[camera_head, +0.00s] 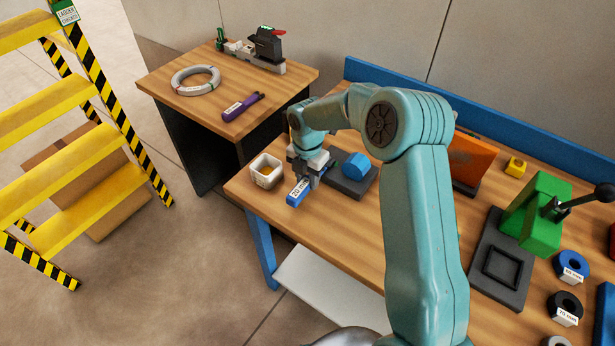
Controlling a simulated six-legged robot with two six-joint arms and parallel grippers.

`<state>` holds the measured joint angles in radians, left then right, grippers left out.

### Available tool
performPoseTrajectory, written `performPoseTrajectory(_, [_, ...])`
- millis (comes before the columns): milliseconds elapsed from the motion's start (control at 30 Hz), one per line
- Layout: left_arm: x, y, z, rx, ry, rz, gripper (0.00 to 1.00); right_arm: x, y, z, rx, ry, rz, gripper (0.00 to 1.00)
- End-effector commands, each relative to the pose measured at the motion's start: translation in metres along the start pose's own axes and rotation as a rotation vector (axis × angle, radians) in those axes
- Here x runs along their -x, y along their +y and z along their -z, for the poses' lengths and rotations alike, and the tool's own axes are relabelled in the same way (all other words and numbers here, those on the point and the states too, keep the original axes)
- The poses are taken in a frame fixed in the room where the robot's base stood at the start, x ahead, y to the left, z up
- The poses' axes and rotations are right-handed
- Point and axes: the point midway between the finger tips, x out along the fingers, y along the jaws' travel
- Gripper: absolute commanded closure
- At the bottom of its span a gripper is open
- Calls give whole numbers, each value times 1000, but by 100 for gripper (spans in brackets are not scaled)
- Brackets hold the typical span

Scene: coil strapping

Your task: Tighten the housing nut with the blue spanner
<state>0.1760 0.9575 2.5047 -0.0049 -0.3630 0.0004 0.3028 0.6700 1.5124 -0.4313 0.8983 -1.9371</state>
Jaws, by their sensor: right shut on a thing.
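My right gripper (309,168) is over the left end of the wooden workbench, shut on the blue spanner (294,198). The spanner's near end carries a white label that seems to read "20 mm"; its far end is hidden by the gripper. Right beside the gripper is a dark base block with a blue rounded part (356,165), which may be the housing. I cannot make out the nut; the gripper and arm may cover it. I cannot tell whether the spanner touches the block. My left gripper is not in view.
A white tub (265,171) stands close left of the gripper. An orange panel (472,160), a yellow block (515,166), a green press (537,212) and labelled rolls (571,265) stand right. A side table (165,83) holds a coil (195,79) and purple tool (242,106). A yellow ladder (45,110) stands left.

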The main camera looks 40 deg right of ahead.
Motion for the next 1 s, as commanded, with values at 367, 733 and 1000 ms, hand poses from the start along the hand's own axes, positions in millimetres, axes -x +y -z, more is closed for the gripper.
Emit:
performPoseTrajectory(367, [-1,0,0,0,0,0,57,0,18,-2,-162,0,-1,100])
performPoseTrajectory(733, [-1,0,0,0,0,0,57,0,22,-2,-204,0,0,100])
performPoseTrajectory(1000, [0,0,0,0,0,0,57,0,29,-4,-266,0,-1,100])
